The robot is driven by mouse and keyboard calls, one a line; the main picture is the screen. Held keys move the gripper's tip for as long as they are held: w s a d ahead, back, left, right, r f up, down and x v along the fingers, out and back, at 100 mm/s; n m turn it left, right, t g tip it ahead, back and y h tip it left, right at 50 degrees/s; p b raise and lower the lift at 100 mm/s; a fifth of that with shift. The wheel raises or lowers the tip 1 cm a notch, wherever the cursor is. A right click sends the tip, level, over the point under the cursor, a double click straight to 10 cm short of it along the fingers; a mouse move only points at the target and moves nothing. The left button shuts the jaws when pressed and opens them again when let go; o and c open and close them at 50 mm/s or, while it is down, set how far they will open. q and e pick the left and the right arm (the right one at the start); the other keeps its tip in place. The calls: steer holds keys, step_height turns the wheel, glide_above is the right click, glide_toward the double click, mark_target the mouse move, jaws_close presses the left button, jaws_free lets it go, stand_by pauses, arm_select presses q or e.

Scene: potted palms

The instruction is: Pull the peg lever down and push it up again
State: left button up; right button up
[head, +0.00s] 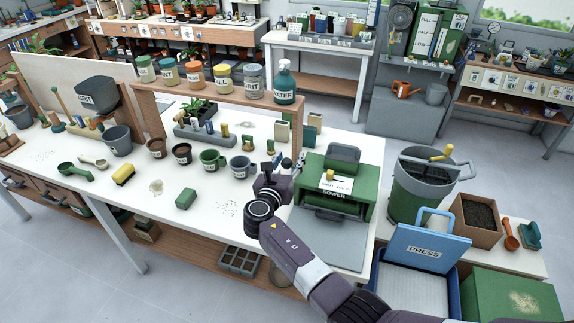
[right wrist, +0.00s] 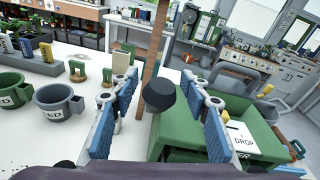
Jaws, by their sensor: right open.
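The green sower (head: 322,200) stands on the right part of the white table; its side and top also show in the right wrist view (right wrist: 185,128). A dark round knob (right wrist: 161,96), apparently the peg end of the lever, sits between my right fingers in the right wrist view. I cannot make out the lever's arm. In the head view the knob is not distinct behind my gripper. My right gripper (head: 284,163) is open at the sower's left side, with its blue-padded fingers (right wrist: 159,84) on either side of the knob. My left gripper is not in view.
A grey mug (head: 241,166) and a green mug (head: 213,160) stand left of my gripper. A wooden shelf (head: 215,88) with jars and a spray bottle (head: 285,84) is behind.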

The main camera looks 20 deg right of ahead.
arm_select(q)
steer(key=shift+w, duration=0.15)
arm_select(e)
steer(key=v, duration=1.1)
steer(key=shift+s+a, duration=0.2)
steer(key=shift+s, duration=0.1)
steer(key=shift+c, duration=0.6)
